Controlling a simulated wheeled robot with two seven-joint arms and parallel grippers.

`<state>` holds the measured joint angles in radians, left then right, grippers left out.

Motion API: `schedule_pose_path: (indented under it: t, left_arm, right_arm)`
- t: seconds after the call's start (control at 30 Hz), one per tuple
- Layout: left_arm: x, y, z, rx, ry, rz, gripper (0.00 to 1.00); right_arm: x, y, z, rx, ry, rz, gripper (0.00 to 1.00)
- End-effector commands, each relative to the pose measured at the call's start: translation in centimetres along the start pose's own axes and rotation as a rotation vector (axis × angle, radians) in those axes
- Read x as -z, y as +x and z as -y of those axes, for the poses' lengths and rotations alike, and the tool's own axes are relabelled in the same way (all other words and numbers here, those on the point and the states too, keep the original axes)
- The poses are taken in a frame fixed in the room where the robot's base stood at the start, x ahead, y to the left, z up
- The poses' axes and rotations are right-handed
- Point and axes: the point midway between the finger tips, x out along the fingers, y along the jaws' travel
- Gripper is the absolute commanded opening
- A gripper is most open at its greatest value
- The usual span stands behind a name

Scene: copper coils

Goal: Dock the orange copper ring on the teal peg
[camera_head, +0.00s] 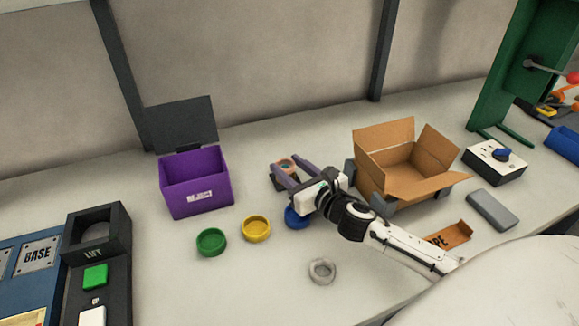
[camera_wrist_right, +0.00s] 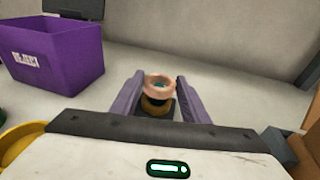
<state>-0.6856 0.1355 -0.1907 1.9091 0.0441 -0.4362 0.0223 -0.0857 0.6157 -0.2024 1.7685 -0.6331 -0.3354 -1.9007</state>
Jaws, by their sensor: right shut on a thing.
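My right gripper (camera_head: 283,168) reaches in from the right, its two purple fingers pointing toward the back of the table. In the right wrist view the fingers (camera_wrist_right: 158,88) are shut on a pale orange copper ring (camera_wrist_right: 158,85), one on each side. The ring also shows between the fingers in the head view (camera_head: 287,163). A small teal spot, the peg (camera_wrist_right: 159,86), shows in the ring's hole. A darker orange-brown round part (camera_wrist_right: 155,105) sits below the ring over a dark base (camera_wrist_right: 168,114). I cannot tell how far the ring is down. My left gripper is not in view.
A purple reject bin (camera_head: 197,192) stands left, an open cardboard box (camera_head: 405,168) right. Green (camera_head: 211,242), yellow (camera_head: 256,229) and blue (camera_head: 297,217) round dishes lie in front, with a grey ring (camera_head: 322,271) nearby. The table behind the gripper is clear.

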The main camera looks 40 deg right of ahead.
Motion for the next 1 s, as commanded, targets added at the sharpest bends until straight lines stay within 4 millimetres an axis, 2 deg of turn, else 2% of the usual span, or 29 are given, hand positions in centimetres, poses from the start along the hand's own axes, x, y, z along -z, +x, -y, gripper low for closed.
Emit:
schedule_pose_path:
  t: [0.47, 0.5, 0.53, 0.83, 1.0]
  left_arm:
    - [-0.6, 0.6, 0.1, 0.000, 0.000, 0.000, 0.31]
    - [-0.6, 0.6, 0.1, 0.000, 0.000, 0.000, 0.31]
    - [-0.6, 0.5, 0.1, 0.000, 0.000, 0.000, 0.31]
    - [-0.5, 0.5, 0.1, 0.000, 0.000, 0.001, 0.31]
    - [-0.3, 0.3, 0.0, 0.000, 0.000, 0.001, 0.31]
  right_arm:
    - [1.0, 0.2, 0.0, -0.001, 0.001, 0.002, 0.14]
    - [0.9, 0.2, 0.0, -0.001, 0.001, 0.002, 0.46]
    - [0.8, 0.2, 0.0, -0.001, 0.001, 0.002, 0.49]
    - [1.0, 0.0, 0.0, 0.000, 0.001, -0.002, 0.49]
    - [1.0, -1.2, 0.0, 0.000, 0.001, -0.003, 0.49]
